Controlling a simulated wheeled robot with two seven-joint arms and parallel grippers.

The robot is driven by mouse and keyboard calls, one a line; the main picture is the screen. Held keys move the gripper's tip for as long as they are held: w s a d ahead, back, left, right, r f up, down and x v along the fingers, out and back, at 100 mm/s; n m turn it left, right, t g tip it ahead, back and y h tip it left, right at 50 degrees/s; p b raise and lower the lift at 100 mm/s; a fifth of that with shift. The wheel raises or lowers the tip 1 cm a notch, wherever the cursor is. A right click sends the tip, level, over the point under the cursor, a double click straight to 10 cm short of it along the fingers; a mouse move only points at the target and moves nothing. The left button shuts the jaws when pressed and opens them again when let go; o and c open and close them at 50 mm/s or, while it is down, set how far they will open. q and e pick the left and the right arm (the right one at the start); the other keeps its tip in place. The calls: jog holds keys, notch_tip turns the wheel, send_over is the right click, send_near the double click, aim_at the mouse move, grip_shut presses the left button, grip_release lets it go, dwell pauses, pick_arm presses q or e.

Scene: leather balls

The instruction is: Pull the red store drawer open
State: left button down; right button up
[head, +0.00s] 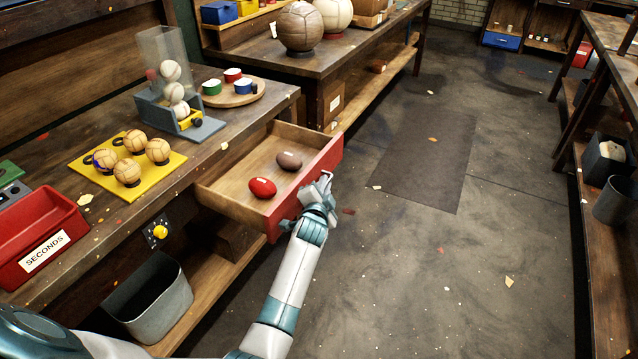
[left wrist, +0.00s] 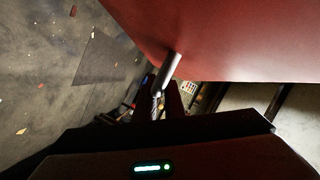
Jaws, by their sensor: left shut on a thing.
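The red store drawer (head: 312,186) stands pulled out from under the workbench in the head view. Its front is red and its inside is bare wood. A red ball (head: 262,187) and a brown ball (head: 289,161) lie in it. My left gripper (head: 318,194) is at the drawer's front, shut on its handle. In the left wrist view the red drawer front (left wrist: 230,40) fills the top, and the metal handle (left wrist: 168,70) runs down between the fingers of my left gripper (left wrist: 166,98). My right gripper is not in view.
On the bench are a yellow board (head: 105,171) with several tan balls, a clear ball dispenser (head: 165,70), a round tray (head: 255,96) and a red SECONDS bin (head: 70,215). A grey bin (head: 150,318) stands below. The floor (head: 430,270) right of the drawer is mostly clear.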

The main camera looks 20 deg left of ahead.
pick_arm(q)
jog(key=c, duration=2.1)
grip_release()
jog(key=v, duration=1.7)
jog(key=shift+s, duration=0.25)
